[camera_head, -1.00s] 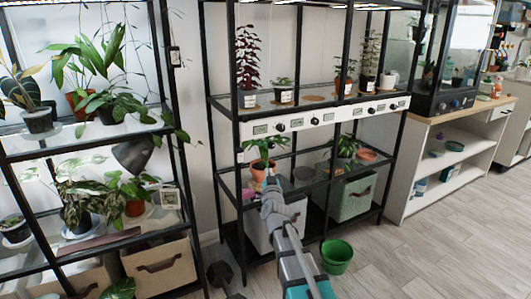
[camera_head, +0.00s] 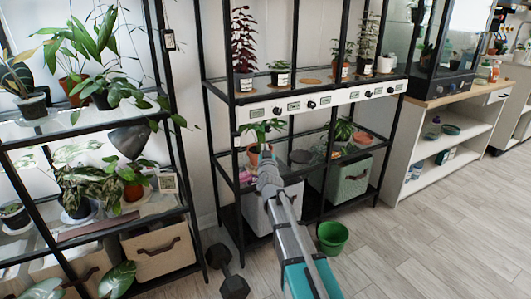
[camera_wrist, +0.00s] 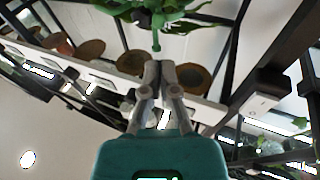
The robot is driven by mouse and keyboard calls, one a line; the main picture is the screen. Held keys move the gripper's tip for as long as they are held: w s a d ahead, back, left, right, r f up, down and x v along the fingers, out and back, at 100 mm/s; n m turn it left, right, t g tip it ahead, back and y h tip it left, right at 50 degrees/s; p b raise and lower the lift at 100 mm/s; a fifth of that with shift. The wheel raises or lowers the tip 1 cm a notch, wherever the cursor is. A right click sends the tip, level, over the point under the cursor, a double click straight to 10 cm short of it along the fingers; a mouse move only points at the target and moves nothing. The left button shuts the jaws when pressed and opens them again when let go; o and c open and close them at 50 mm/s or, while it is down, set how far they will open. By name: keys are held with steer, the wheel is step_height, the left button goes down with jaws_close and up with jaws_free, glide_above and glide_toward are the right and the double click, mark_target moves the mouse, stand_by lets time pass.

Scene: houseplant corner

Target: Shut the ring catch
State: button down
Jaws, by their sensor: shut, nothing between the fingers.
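My gripper (camera_head: 265,158) is at the middle shelf of the central rack, in front of a green-leaved plant (camera_head: 262,128) in a terracotta pot. The wrist view shows my gripper (camera_wrist: 161,72) with its fingers together and nothing between them. Green leaves (camera_wrist: 150,8) hang at the top of that view, and a thin green stem or strip (camera_wrist: 156,38) ends just beyond the fingertips. I cannot tell whether it touches them. I cannot make out the ring catch; it may be too small or hidden behind the fingers.
A white rail (camera_head: 290,107) with knobs and labels runs above the middle shelf; it also shows in the wrist view (camera_wrist: 205,108). Black rack posts stand close on both sides. A green bucket (camera_head: 332,238) and a dark dumbbell (camera_head: 228,272) are on the floor. Open floor lies to the right.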

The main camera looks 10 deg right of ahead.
mark_target(266, 130)
steer(key=p+x, duration=0.1)
steer(key=x, duration=0.8)
steer(key=shift+w, duration=0.1)
steer(key=shift+w+d+r, duration=0.15)
steer(key=shift+w+d, duration=0.45)
steer(key=shift+d, duration=0.3)
steer(key=shift+s, duration=0.1)
steer(key=shift+s+f, duration=0.25)
steer(key=shift+s, duration=0.25)
steer(key=s+d+f+b, duration=0.2)
steer(key=s, duration=1)
steer(key=shift+s+d, duration=0.15)
steer(key=shift+s, duration=0.25)
steer(key=shift+f, duration=0.1)
